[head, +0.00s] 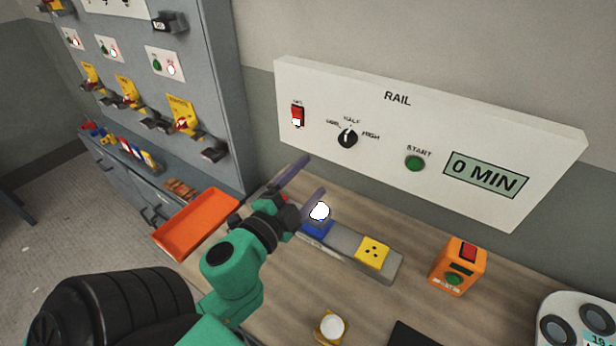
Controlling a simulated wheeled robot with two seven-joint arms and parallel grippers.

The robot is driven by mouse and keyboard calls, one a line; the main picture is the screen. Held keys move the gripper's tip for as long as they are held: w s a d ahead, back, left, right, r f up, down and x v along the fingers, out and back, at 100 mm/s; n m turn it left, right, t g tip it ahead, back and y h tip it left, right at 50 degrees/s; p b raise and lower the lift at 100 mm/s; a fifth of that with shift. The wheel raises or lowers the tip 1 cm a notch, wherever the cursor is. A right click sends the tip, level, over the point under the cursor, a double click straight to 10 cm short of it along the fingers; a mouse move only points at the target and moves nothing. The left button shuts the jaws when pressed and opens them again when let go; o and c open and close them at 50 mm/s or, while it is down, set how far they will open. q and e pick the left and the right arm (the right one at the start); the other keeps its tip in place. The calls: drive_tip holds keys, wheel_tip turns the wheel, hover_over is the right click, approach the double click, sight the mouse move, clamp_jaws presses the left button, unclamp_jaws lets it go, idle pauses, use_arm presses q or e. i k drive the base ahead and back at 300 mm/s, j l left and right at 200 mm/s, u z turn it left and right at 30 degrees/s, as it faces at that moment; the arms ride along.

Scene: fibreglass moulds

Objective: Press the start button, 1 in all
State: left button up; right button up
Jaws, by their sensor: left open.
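The white RAIL panel (300,80) is on the wall. It carries a round green START button (415,163), a black knob (347,138) marked with settings including HALF and HIGH, a red rocker switch (297,115) and a display (485,176) reading 0 MIN. My left gripper (316,174) is open, its two purple fingers apart and nothing between them. It is over the bench, below and to the left of the START button and apart from it. My right gripper is not in view.
On the bench (285,300) are an orange tray (195,225), a grey rail (345,254) with a blue block and a yellow block, and an orange box (459,266) with a red and a green button. A grey cabinet (215,60) with yellow-tagged switches stands left.

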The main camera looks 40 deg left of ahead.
sight(413, 164)
drive_tip(key=k+l, duration=0.1)
drive_tip(key=k, duration=0.9)
